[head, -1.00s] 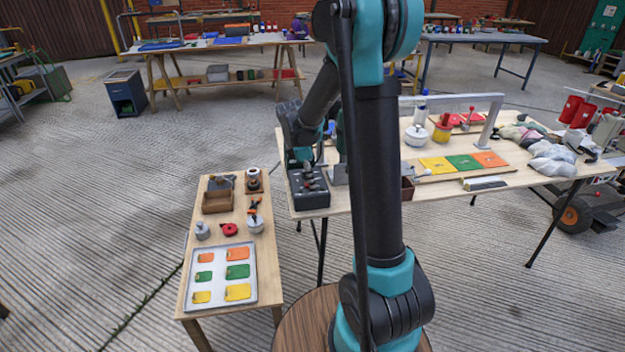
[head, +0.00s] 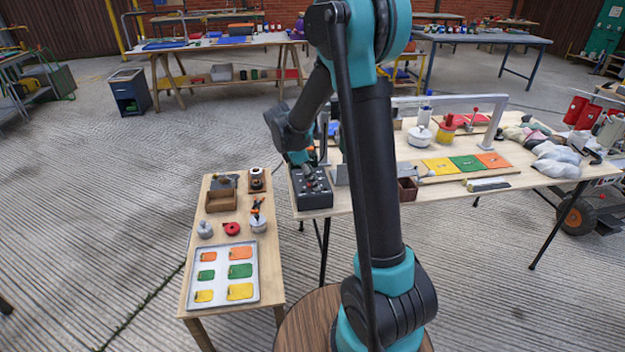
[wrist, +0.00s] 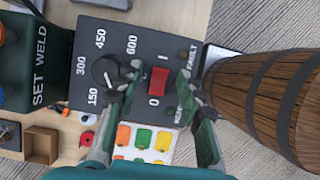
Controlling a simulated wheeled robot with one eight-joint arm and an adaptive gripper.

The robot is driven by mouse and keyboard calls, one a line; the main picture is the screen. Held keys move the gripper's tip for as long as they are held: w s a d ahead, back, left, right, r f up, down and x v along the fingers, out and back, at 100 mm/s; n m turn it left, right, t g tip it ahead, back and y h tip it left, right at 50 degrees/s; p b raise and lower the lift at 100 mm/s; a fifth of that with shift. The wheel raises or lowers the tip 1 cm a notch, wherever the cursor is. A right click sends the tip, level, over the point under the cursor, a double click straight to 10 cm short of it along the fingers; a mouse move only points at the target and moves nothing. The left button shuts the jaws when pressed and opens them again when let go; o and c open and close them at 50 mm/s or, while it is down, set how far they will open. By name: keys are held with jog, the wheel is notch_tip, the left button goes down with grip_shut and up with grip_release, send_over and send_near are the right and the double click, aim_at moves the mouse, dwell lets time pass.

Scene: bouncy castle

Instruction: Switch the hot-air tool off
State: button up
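The hot-air tool's control box (head: 311,201) is a dark grey box at the left end of the long wooden table. In the wrist view its panel (wrist: 88,48) has a dial (wrist: 104,70) marked 150 to 600 and a red rocker switch (wrist: 158,80) between I and 0. FAULT lettering is at the right. My gripper (wrist: 160,98) is open, its two green and dark fingers on either side of the red switch, nothing between them. Contact with the panel cannot be told. In the head view my gripper (head: 311,168) is over the box, partly hidden by my arm.
A dark green SET WELD unit (wrist: 38,60) stands beside the panel. A low side table (head: 238,312) holds a white tray (head: 252,300) of coloured cards and a brown box (head: 221,201). A grey metal arch (head: 450,100) and pots stand farther right on the long table.

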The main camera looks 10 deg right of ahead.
jog(key=shift+r, duration=0.1)
jog(key=v, duration=1.1)
jog(key=shift+a+r, duration=0.15)
jog(key=shift+r, duration=0.25)
jog(key=s+d+f+m+t+y, duration=0.1)
jog(key=s+d+f+m, duration=0.2)
jog(key=s+m, duration=0.3)
jog(key=s+d+f+m+t+y, duration=0.1)
jog(key=s+d+f+m+y, duration=0.1)
jog(key=s+f+m, duration=0.3)
jog(key=s+d+f+m+t+y, duration=0.1)
jog(key=s+d+f+m+t, duration=0.1)
jog(key=s+d+f+m, duration=0.2)
jog(key=s+m, duration=0.3)
jog(key=s, duration=0.5)
jog(key=shift+s+y, duration=0.2)
jog(key=shift+y, duration=0.1)
jog(key=shift+d, duration=0.15)
